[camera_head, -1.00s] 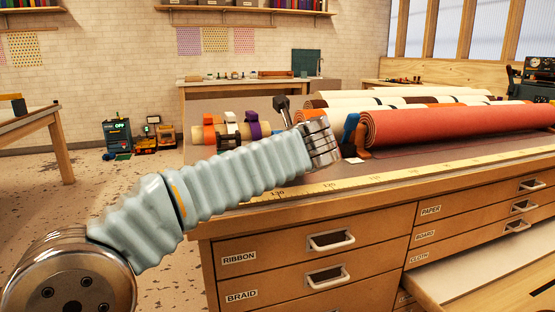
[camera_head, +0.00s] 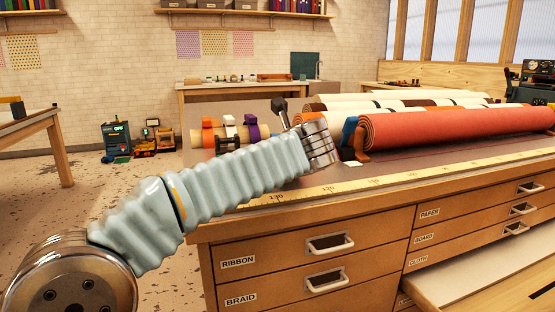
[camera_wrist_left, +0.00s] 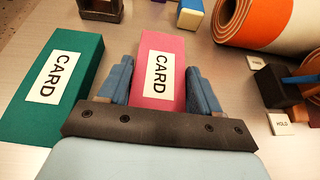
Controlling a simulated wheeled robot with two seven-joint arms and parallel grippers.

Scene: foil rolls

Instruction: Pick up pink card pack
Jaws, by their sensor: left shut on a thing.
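The pink card pack (camera_wrist_left: 159,42) lies on the tabletop in the left wrist view, its white CARD label facing up. My right gripper is not in view.
An orange-and-white roll (camera_wrist_left: 255,22) and a dark block (camera_wrist_left: 271,86) lie to the right in the wrist view. A large red roll (camera_head: 450,130) lies on the table (camera_head: 410,178). An open drawer (camera_head: 490,275) juts out at lower right.

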